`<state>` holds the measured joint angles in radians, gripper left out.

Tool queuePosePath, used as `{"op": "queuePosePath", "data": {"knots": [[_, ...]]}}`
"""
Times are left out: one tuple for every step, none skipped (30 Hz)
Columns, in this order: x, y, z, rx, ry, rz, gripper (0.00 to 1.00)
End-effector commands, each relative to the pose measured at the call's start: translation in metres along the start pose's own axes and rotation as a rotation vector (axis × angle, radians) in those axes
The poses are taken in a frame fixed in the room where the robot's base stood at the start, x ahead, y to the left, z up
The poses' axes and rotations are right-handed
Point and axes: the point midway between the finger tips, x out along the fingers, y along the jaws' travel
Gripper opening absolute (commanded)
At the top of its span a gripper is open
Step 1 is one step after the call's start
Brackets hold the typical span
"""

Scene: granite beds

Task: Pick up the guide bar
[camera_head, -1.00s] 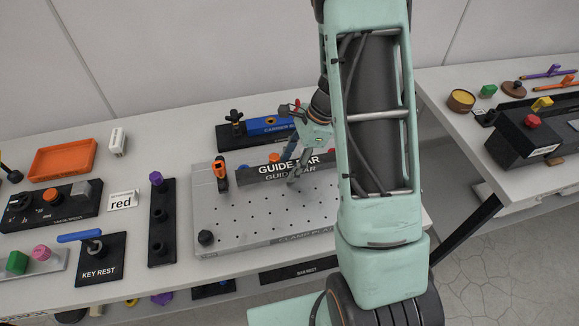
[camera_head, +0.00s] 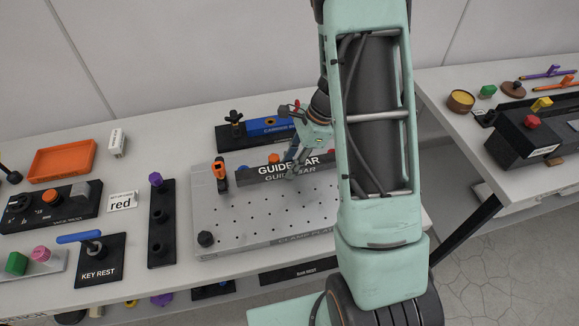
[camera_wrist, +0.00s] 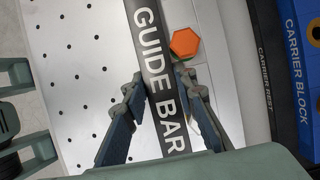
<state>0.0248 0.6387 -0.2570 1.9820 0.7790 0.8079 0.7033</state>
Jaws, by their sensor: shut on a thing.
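The guide bar (camera_head: 262,172) is a long dark bar with white lettering, lying along the back part of the grey clamp plate (camera_head: 250,222). It also shows in the wrist view (camera_wrist: 150,50), running up between my fingers. My gripper (camera_head: 297,168) is shut on the bar, right of its middle in the head view. In the wrist view my gripper (camera_wrist: 165,90) has one finger on each side of the bar. My arm hides the bar's right end in the head view. I cannot tell whether the bar is clear of the plate.
An orange clamp (camera_head: 220,174) stands by the bar's left end. An orange hexagonal knob (camera_wrist: 185,43) sits close beside the bar. The blue carrier block (camera_head: 270,126) lies behind the plate. A key rest (camera_head: 101,262) and a post rack (camera_head: 161,220) stand left.

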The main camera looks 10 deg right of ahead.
Motion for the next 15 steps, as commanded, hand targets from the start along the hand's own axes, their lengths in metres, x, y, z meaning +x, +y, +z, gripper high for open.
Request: {"op": "queuePosePath", "data": {"knots": [[-0.001,-0.001,0.001,-0.001,-0.001,-0.002,0.00],[-0.001,-0.001,0.001,-0.001,-0.001,-0.002,0.00],[-0.002,-0.001,0.001,-0.001,-0.001,-0.002,0.00],[-0.002,-0.001,0.001,-0.001,-0.001,-0.003,0.00],[-0.003,-0.001,0.002,-0.001,-0.001,-0.003,0.00],[-0.004,-0.001,0.002,-0.002,-0.001,-0.003,0.00],[-0.005,-0.001,0.003,-0.002,-0.001,-0.003,0.00],[-0.007,-0.002,0.003,-0.002,-0.001,-0.003,0.00],[-0.010,-0.002,0.004,-0.002,-0.001,-0.004,0.00],[-0.012,-0.002,0.005,-0.002,-0.001,-0.004,0.00],[-0.014,-0.002,0.006,-0.002,-0.001,-0.004,0.00],[-0.018,-0.002,0.007,-0.003,-0.001,-0.005,0.00],[-0.021,-0.002,0.009,-0.002,-0.001,-0.006,0.00],[-0.025,-0.002,0.011,-0.002,-0.001,-0.006,0.00],[-0.030,-0.002,0.012,-0.003,0.000,-0.006,0.00]]}}
